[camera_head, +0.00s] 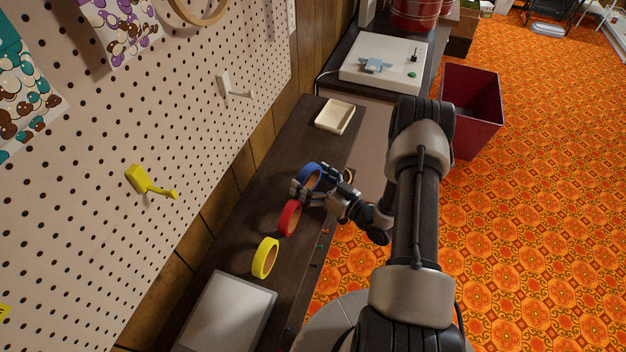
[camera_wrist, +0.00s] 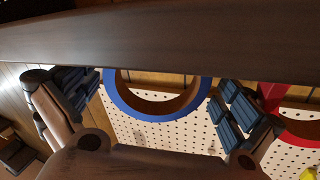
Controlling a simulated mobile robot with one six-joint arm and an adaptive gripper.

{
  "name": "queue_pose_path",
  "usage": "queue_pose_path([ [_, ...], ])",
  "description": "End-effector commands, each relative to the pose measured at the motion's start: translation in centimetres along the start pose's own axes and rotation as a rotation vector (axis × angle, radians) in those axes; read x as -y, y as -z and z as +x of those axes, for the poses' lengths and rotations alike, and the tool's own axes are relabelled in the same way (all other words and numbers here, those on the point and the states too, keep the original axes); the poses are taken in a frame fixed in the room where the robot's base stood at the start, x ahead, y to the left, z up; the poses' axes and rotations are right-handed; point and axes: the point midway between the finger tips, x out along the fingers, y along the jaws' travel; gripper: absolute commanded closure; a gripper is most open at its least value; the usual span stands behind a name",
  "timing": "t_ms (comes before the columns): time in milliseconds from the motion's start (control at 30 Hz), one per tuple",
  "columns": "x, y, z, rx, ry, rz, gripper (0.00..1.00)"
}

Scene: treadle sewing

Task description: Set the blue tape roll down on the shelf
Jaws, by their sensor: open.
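The blue tape roll (camera_head: 308,177) stands upright on its edge on the dark wooden shelf (camera_head: 287,150). In the wrist view the roll (camera_wrist: 155,115) meets the edge of the shelf surface (camera_wrist: 160,40). My gripper (camera_head: 314,182) is at the roll, with one finger on each side of it. In the wrist view the fingers (camera_wrist: 155,95) are spread, with gaps between them and the roll. My gripper hides part of the roll in the head view.
A red tape roll (camera_head: 289,218) and a yellow one (camera_head: 265,257) stand in line nearer the camera. A cream tray (camera_head: 335,116) lies farther along the shelf. A grey panel (camera_head: 228,314) lies at the near end. A pegboard (camera_head: 200,110) rises at the left.

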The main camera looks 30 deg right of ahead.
Motion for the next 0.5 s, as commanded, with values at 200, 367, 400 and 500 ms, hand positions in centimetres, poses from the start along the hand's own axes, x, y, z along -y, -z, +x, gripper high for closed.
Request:
queue_pose_path([
  [200, -0.2, 0.0, -2.7, -0.001, -0.007, 0.003, 0.0],
  [367, -0.2, 0.0, -6.3, -0.002, -0.008, 0.002, 0.0],
  [400, -0.2, 0.0, -7.1, -0.002, -0.008, 0.002, 0.0],
  [500, -0.2, 0.0, -9.1, -0.001, -0.007, 0.002, 0.0],
])
